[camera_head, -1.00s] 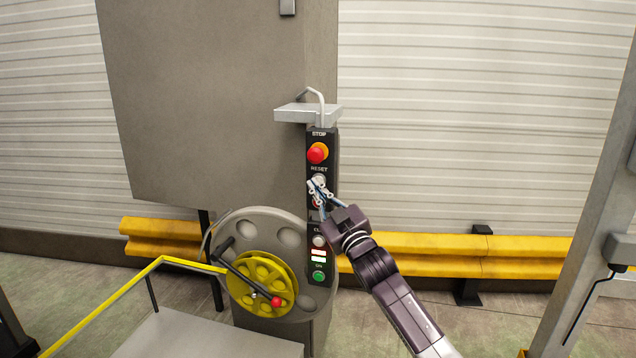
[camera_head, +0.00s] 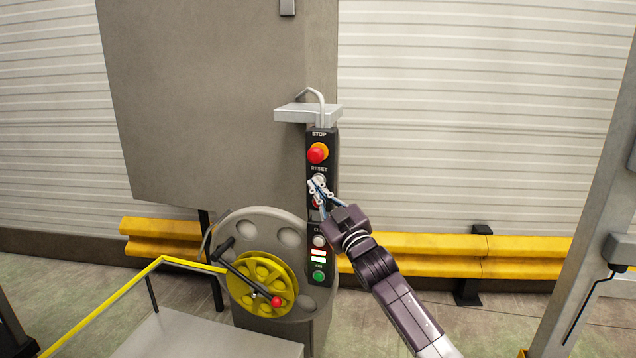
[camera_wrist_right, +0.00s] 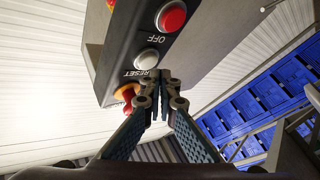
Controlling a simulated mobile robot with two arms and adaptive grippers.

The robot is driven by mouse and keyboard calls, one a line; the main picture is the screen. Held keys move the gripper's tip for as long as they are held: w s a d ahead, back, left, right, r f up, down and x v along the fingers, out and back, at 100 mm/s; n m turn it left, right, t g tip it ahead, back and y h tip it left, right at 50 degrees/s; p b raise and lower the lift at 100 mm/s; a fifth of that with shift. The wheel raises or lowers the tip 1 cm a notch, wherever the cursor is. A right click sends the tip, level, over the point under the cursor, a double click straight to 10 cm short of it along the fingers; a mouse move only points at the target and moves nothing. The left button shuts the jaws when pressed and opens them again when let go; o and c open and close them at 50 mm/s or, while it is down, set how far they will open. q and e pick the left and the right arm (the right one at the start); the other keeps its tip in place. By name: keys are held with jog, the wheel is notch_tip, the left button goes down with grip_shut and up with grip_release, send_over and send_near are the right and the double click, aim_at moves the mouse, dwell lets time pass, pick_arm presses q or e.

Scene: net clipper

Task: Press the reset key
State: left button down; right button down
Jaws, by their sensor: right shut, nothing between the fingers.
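The reset key is a round white button (camera_head: 320,180) under the RESET label on the black control panel (camera_head: 329,216). It also shows in the right wrist view (camera_wrist_right: 147,59), between the red OFF button (camera_wrist_right: 171,17) and the red and yellow STOP button (camera_wrist_right: 126,93). My right gripper (camera_head: 316,185) is shut and empty, with its fingertips at the reset key. In the right wrist view the fingertips (camera_wrist_right: 158,78) overlap the panel beside the key and the RESET label. I cannot tell whether they touch the key. My left gripper is not in view.
The STOP button (camera_head: 317,153) sits above the key. A white button (camera_head: 319,241) and a green button (camera_head: 319,276) are lower on the panel. A yellow handwheel (camera_head: 262,284) stands left of the panel, and a yellow barrier (camera_head: 420,244) runs behind.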

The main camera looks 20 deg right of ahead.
jog(key=shift+w+d, duration=0.2)
jog(key=shift+w, duration=0.05)
jog(key=shift+w+d, duration=0.25)
jog(key=shift+w, duration=0.1)
dwell(0.9)
jog(key=shift+a, duration=0.1)
jog(key=shift+s+a, duration=0.4)
jog(key=shift+s, duration=0.35)
jog(key=shift+p, duration=0.3)
jog(key=s+a+p, duration=0.1)
jog(key=s, duration=0.1)
jog(key=s+a+p, duration=0.1)
jog(key=s, duration=0.1)
jog(key=shift+a, duration=0.4)
jog(key=shift+f, duration=0.1)
